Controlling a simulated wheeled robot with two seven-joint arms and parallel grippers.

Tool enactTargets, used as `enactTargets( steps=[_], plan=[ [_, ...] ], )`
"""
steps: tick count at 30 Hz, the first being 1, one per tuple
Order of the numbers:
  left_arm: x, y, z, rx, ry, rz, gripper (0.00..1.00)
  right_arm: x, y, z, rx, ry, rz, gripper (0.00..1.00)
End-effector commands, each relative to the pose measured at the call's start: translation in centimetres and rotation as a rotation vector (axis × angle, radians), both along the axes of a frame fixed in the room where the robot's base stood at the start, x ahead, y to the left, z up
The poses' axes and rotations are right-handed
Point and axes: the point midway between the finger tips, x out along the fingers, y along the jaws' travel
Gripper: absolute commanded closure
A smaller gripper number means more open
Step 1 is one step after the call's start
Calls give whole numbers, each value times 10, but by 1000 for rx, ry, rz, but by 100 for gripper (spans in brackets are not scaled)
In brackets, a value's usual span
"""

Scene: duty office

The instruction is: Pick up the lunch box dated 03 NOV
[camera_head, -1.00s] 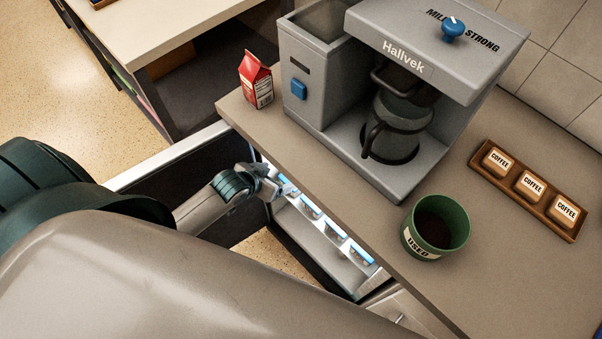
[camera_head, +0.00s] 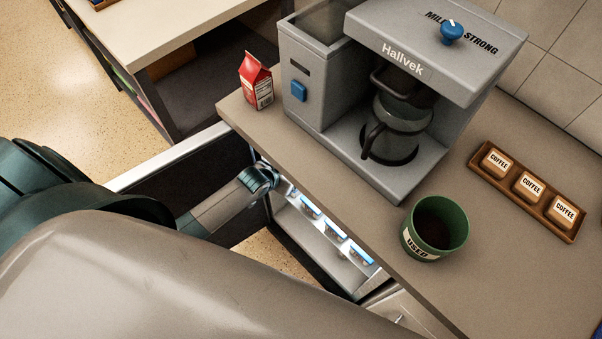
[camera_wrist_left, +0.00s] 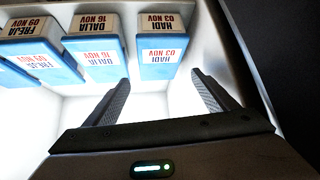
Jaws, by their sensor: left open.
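In the left wrist view, the lunch box dated 03 NOV (camera_wrist_left: 161,48) is white and blue with the name HADI, printed upside down in this view. It stands ahead of my left gripper (camera_wrist_left: 160,98), which is open with its fingers apart and the gap empty. The box lies beyond the fingertips, roughly in line with the gap. In the head view my left wrist (camera_head: 262,178) reaches into the lit fridge (camera_head: 310,244) under the counter, and its fingers are hidden there. My right gripper is not in view.
A box marked DALIA 16 NOV (camera_wrist_left: 93,50) stands just left of it, and FREJA 09 NOV (camera_wrist_left: 35,45) farther left. The fridge side wall (camera_wrist_left: 240,70) is close on the right. The open fridge door (camera_head: 180,160) is left of my arm; the counter (camera_head: 330,165) hangs above.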

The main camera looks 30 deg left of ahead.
Motion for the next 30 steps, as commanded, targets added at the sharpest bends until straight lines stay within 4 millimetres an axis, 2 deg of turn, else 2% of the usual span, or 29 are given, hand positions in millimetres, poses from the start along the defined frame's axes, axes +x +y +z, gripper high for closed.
enactTargets(
  steps=[6, 23, 30],
  plan=[
    [12, -2, -14, 0, 1, 0, 21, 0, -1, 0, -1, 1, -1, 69],
    [16, -2, -20, 0, 1, 0, 21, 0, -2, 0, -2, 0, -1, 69],
    [27, -2, -37, 1, 1, -1, 21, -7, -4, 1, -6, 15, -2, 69]
  ],
)
